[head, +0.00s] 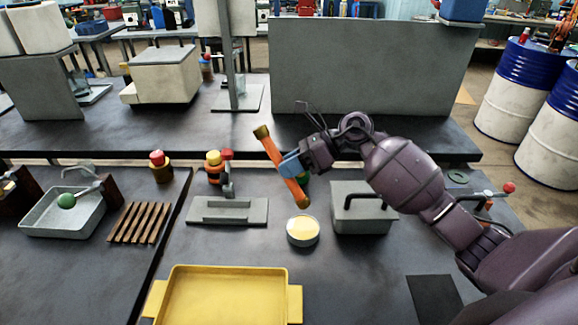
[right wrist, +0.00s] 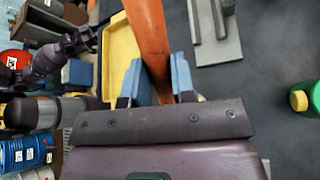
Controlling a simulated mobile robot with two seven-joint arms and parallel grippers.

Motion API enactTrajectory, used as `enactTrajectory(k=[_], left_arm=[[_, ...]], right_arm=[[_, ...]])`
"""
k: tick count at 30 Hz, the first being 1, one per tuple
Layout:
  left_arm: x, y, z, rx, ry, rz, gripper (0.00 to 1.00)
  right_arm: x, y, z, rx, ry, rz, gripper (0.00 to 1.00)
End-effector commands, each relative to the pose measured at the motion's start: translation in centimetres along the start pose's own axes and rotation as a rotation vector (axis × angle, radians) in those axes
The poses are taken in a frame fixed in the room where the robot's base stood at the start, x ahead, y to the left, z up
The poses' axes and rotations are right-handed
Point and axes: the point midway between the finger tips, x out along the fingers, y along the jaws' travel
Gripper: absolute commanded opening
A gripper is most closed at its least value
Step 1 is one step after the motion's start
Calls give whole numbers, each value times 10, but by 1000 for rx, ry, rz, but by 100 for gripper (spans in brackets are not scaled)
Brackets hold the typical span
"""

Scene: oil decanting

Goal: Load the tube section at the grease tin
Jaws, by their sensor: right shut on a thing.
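The tube section is an orange tube with yellowish ends (head: 272,150); it also shows in the right wrist view (right wrist: 147,35). My right gripper (head: 290,165) is shut on it near its middle and holds it tilted above the bench, its lower end towards the right. The grease tin (head: 303,231) is a low, round, pale tin with a yellow fill showing at its open top. In the head view the tube's lower end appears just above and behind the tin, with a gap between them. My left gripper is not seen in the head view.
A yellow tray (head: 226,268) is at the front. A grey lidded box (head: 362,222) stands close right of the tin. A grey plate (head: 228,211) lies to the left, with a wooden slatted rack (head: 139,223) and metal basin (head: 50,221) further left. Bench around the tin's front is clear.

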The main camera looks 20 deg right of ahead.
Motion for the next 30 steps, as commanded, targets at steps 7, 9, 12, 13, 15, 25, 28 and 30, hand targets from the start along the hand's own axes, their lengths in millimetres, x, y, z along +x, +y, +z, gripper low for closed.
enactTrajectory(k=[7, 9, 12, 13, 15, 25, 28, 30], left_arm=[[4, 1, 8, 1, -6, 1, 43], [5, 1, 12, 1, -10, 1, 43], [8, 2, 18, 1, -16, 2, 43], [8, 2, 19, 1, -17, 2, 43], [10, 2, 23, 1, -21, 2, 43], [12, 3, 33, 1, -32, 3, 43], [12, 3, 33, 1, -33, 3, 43], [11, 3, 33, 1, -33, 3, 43]], right_arm=[[8, -5, -14, 4, 1, 1, 0], [10, -8, -19, 4, 2, 1, 0], [15, -11, -28, 4, 2, 0, 0], [17, -12, -30, 4, 2, 1, 0], [20, -14, -36, 5, 2, 1, 0], [26, -19, -48, 1, 2, -1, 0], [26, -19, -48, 1, 2, -1, 0], [26, -19, -47, 0, 2, -1, 0]])
